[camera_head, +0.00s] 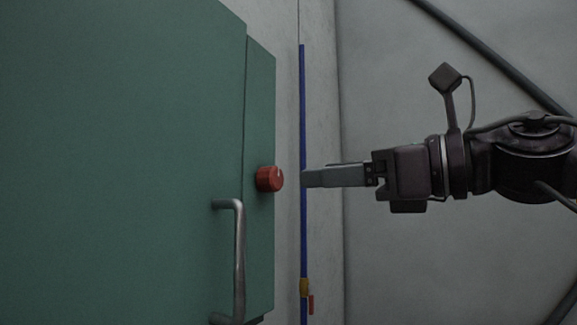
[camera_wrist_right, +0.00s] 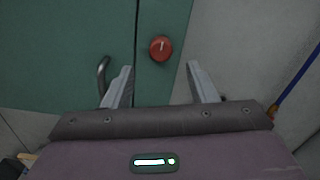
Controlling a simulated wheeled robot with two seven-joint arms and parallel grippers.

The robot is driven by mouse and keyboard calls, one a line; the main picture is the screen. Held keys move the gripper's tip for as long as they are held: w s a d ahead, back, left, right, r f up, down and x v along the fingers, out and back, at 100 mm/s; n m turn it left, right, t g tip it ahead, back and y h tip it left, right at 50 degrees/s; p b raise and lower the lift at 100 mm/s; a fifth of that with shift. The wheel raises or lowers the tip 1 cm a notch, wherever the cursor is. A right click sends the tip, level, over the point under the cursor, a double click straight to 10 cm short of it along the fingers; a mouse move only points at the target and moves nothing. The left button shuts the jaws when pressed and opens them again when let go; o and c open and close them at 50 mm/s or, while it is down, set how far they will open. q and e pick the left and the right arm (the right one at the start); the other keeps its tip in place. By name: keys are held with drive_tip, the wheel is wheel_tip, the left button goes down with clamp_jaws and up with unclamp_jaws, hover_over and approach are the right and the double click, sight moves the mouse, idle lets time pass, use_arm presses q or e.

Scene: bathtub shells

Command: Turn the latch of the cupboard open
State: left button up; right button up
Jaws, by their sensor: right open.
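The green cupboard (camera_head: 120,170) fills the left of the head view. Its latch, a red round knob (camera_head: 270,179) with a pale mark line, sits on the narrow green panel right of the door edge. In the right wrist view the knob (camera_wrist_right: 160,48) lies ahead of the fingers, between their lines, with its mark nearly upright. My right gripper (camera_head: 304,178) points left at the knob, with a gap between them. In the right wrist view its two fingers (camera_wrist_right: 160,82) are spread and empty. My left gripper is in neither view.
A metal bar handle (camera_head: 238,262) stands out from the door, below and left of the knob; it is also left of the fingers in the wrist view (camera_wrist_right: 103,75). A blue pipe (camera_head: 303,120) with a yellow fitting (camera_head: 304,287) runs down the wall behind.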

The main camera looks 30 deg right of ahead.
sight(278, 177)
drive_tip(key=p+x, duration=0.3)
drive_tip(key=x, duration=0.2)
drive_tip(key=shift+w+a+r, duration=0.15)
drive_tip(key=shift+w, duration=0.15)
drive_tip(key=shift+w+a, duration=0.3)
drive_tip(key=shift+w, duration=0.2)
drive_tip(key=shift+d, duration=0.1)
drive_tip(key=c, duration=1)
